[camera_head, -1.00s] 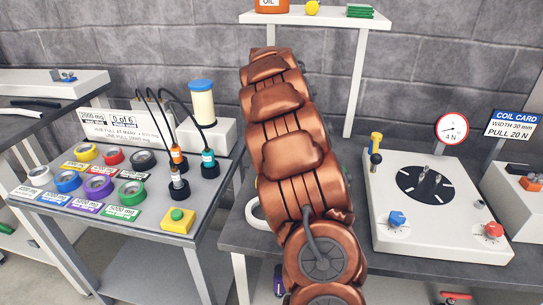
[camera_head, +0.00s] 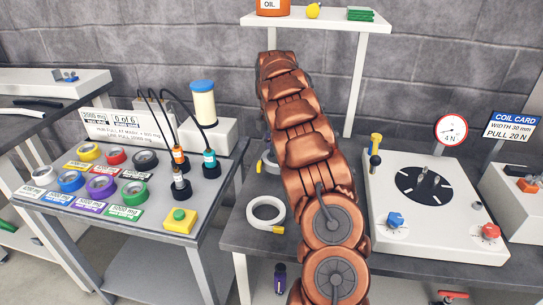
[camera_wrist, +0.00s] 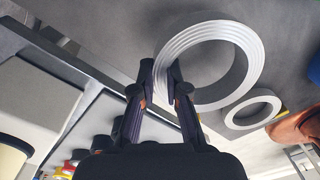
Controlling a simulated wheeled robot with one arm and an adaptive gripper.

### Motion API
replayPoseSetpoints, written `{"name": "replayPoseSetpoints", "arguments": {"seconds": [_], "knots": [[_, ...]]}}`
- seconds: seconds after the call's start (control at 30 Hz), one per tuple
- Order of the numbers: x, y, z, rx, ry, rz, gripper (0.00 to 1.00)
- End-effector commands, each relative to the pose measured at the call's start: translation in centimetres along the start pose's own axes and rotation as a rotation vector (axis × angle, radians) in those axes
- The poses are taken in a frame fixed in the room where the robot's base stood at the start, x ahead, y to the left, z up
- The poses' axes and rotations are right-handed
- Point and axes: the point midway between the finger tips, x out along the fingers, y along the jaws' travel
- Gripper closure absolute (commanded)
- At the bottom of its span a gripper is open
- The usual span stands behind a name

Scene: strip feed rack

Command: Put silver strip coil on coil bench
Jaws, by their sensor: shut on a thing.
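In the wrist view my gripper (camera_wrist: 168,82) is shut on the rim of a silver strip coil (camera_wrist: 244,45), a wide ring with fine layered edges. The coil is near the camera, and a grey surface shows behind it; I cannot tell whether they touch. In the head view my arm hides the gripper. A grey curved piece (camera_head: 269,163) peeks out left of the arm; I cannot tell if it is this coil. A white ring (camera_head: 266,222) with a yellow tag lies on the dark-topped bench (camera_head: 232,236). A smaller pale ring also shows in the wrist view (camera_wrist: 232,117).
A white tester (camera_head: 435,225) with a dial stands right of my arm. A left table (camera_head: 100,222) holds several coloured rolls and bottles. A shelf (camera_head: 325,22) with an oil can stands behind. Bare bench shows around the white ring.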

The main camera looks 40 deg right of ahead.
Motion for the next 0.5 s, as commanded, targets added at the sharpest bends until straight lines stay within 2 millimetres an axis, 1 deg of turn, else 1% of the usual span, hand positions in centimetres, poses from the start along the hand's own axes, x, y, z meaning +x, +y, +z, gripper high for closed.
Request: {"name": "replayPoseSetpoints", "arguments": {"seconds": [0.2, 0.5], "knots": [[0.0, 0.2, 0.2, 0.001, 0.000, -0.001, 1.00], [2.9, 0.1, 0.2, 0.002, 0.001, -0.004, 1.00]]}}
